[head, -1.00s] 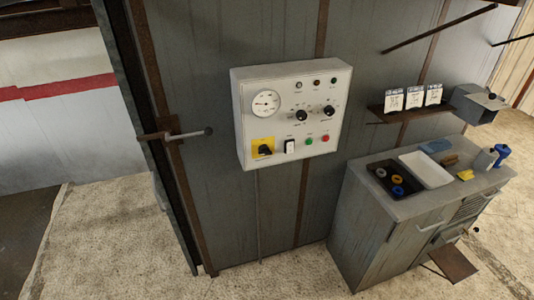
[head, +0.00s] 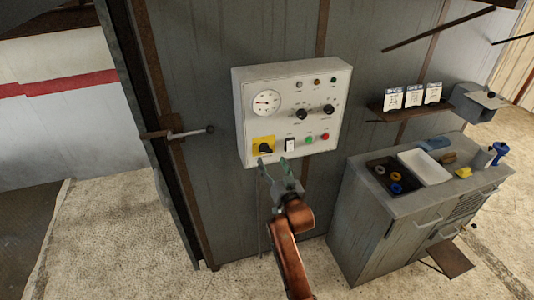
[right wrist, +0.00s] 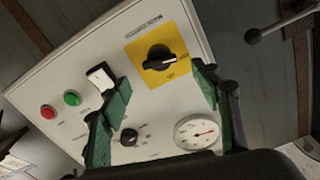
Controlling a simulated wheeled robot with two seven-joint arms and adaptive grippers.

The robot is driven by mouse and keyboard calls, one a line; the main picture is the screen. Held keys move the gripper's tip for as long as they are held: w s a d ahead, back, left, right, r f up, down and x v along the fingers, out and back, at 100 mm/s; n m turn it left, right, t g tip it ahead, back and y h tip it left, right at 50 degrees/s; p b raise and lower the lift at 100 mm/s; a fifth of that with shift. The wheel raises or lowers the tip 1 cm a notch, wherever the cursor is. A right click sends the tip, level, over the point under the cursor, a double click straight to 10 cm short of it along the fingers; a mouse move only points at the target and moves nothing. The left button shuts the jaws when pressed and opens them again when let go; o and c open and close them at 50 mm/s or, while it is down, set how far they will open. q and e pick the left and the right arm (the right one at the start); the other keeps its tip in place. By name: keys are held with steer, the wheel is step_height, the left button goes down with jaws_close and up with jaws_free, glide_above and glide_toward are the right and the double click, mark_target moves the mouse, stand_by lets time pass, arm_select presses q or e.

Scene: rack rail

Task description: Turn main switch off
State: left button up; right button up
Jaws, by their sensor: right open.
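The main switch is a black rotary knob (head: 265,148) on a yellow plate at the lower left of a white control box (head: 318,85). In the right wrist view the knob (right wrist: 158,57) shows its handle lying roughly across the picture; the small lettering around it is hard to read. My right gripper (head: 273,165) is open and empty, just below and in front of the knob. In the right wrist view its green fingers (right wrist: 160,77) stand on either side of the yellow plate, apart from the knob. My left gripper is out of view.
A white rocker switch (head: 290,145) sits right beside the yellow plate, close to my right finger. Green and red buttons (head: 324,135), two black dials and a gauge (head: 267,103) share the box. A lever (head: 190,133) sticks out at left; a cabinet (head: 365,230) stands at right.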

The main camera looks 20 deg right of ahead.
mark_target(265, 150)
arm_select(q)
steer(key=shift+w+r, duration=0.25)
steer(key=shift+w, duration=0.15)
arm_select(e)
steer(key=w, duration=0.6)
steer(key=shift+w+f, duration=0.15)
steer(key=shift+w, duration=0.25)
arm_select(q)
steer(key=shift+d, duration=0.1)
arm_select(e)
steer(key=shift+a, duration=0.1)
steer(key=shift+c, duration=0.4)
